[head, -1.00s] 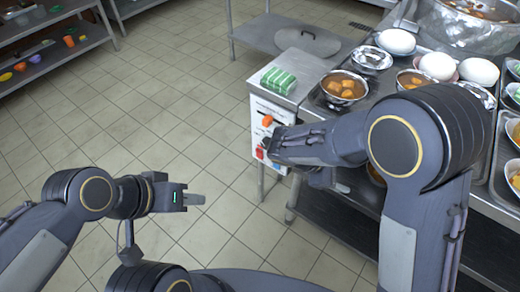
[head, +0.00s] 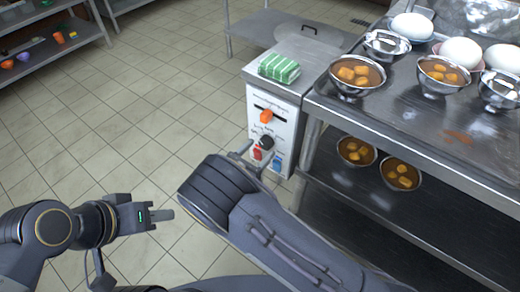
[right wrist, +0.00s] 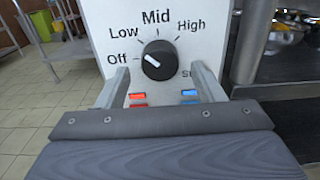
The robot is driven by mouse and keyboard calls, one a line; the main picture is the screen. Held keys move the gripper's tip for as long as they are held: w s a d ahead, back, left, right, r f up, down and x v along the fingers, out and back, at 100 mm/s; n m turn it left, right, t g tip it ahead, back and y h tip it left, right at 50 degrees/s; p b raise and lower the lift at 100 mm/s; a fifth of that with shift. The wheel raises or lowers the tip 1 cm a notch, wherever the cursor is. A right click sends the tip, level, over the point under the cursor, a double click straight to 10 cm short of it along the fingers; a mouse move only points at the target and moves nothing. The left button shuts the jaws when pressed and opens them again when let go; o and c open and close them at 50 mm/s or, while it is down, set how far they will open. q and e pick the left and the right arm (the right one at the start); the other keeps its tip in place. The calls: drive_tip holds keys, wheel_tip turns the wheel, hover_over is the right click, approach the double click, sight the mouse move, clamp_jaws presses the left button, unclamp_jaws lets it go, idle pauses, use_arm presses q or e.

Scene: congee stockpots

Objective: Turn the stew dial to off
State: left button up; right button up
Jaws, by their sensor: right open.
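The stew dial is a round black knob (right wrist: 158,60) with a white mark, on a white panel printed Off, Low, Mid, High and a partly hidden label at lower right. The mark sits left of the knob's centre, on the Off side, slightly slanted. In the head view the dial (head: 266,142) is on the front of the control box. My right gripper (right wrist: 160,72) is open, its fingers on either side of the dial's lower part; contact cannot be told. It also shows in the head view (head: 252,156). My left gripper (head: 164,214) is over the floor, away from the box.
An orange knob (head: 266,116) is above the dial; red (right wrist: 137,96) and blue (right wrist: 190,96) switches are below it. A folded green-striped cloth (head: 279,68) lies on the box. The steel table (head: 420,125) with bowls stands close at right. Floor at left is clear.

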drive_tip(key=shift+x, duration=0.85)
drive_tip(key=c, duration=1)
drive_tip(key=n+p, duration=0.2)
drive_tip(key=n, duration=0.1)
drive_tip(key=shift+r+n, duration=0.1)
drive_tip(key=shift+n, duration=0.3)
drive_tip(key=n+p, duration=0.1)
drive_tip(key=n, duration=0.2)
drive_tip(key=shift+p, duration=0.4)
drive_tip(key=shift+s+n+p, duration=0.1)
drive_tip(key=shift+n+p, duration=0.25)
drive_tip(key=shift+n, duration=0.75)
